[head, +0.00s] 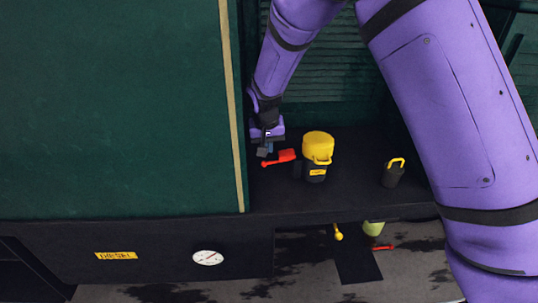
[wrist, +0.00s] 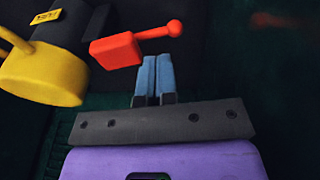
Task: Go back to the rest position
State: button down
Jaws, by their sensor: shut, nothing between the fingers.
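My gripper (head: 264,150) is at the left end of the dark shelf, close against the green panel. In the wrist view its two blue fingers (wrist: 153,75) are together with nothing between them. A red piece, a block with a ball-ended rod (head: 280,158), is just beside the fingertips in the head view. In the wrist view the red piece (wrist: 118,50) lies just beyond the fingertips; I cannot tell whether they touch.
A black canister with a yellow top (head: 318,144) stands right of the red piece. A small black can with a yellow handle (head: 393,176) stands farther right. A large green panel (head: 110,110) blocks the left. The shelf between canister and can is clear.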

jog(key=s+d+r+y, duration=0.1)
jog(key=s+d+r, duration=0.4)
jog(key=r, duration=0.3)
jog(key=s+d+r+t, duration=0.1)
jog(key=s+d+r, duration=0.3)
jog(key=d+r, duration=0.3)
jog(key=s+d+r+y, duration=0.1)
jog(key=s+d+r, duration=0.35)
jog(key=r, duration=0.35)
jog(key=s+d+r, duration=0.1)
jog(key=s+d, duration=0.2)
jog(key=s, duration=0.4)
jog(key=s+d+r+t, duration=0.1)
jog(key=s+d, duration=0.2)
jog(key=s, duration=0.5)
jog(key=s+d+r+t+h, duration=0.1)
jog(key=s+d+r, duration=0.1)
jog(key=s, duration=0.5)
jog(key=shift+s+d, duration=0.3)
jog(key=shift+d, duration=0.1)
